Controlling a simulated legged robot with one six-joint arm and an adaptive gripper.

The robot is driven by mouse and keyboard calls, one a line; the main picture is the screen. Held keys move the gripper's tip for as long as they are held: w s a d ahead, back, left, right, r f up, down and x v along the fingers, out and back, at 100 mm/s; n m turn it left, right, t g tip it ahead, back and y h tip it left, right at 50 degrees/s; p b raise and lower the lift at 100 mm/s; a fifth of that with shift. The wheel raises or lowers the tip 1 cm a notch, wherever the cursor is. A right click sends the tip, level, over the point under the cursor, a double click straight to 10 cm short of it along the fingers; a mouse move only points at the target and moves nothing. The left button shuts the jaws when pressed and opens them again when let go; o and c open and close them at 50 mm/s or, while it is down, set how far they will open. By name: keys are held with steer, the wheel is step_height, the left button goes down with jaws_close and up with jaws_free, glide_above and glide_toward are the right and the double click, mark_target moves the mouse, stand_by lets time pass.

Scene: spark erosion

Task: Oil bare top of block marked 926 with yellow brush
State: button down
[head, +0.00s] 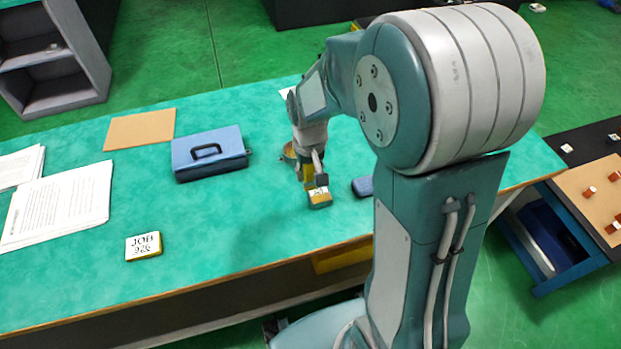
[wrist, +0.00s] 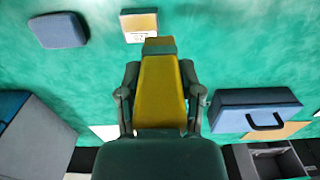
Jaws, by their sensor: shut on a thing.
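My gripper (wrist: 159,85) is shut on the yellow brush (wrist: 160,105), whose wide body runs between the fingers to a dark band near its far end. In the head view my gripper (head: 313,170) is low over the table, partly hidden by my arm. A small block (wrist: 140,20) with a tan top part and a white label lies just beyond the brush end. In the head view the block (head: 320,199) is right below the gripper. Its number is too small to read. I cannot tell whether the brush touches it. A card (head: 143,246) reads JOB 926.
A dark blue pad-like object (head: 362,186) lies right of the block. A blue toolbox (head: 206,156), a brown board (head: 140,129) and papers (head: 58,206) lie to the left. A round tin (head: 289,153) is partly hidden behind my gripper. The table between card and block is clear.

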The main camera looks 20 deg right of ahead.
steer(key=shift+a+r, duration=0.25)
steer(key=shift+r, duration=0.6)
steer(key=shift+d, duration=0.1)
steer(key=shift+d, duration=0.1)
steer(key=shift+w+r, duration=0.1)
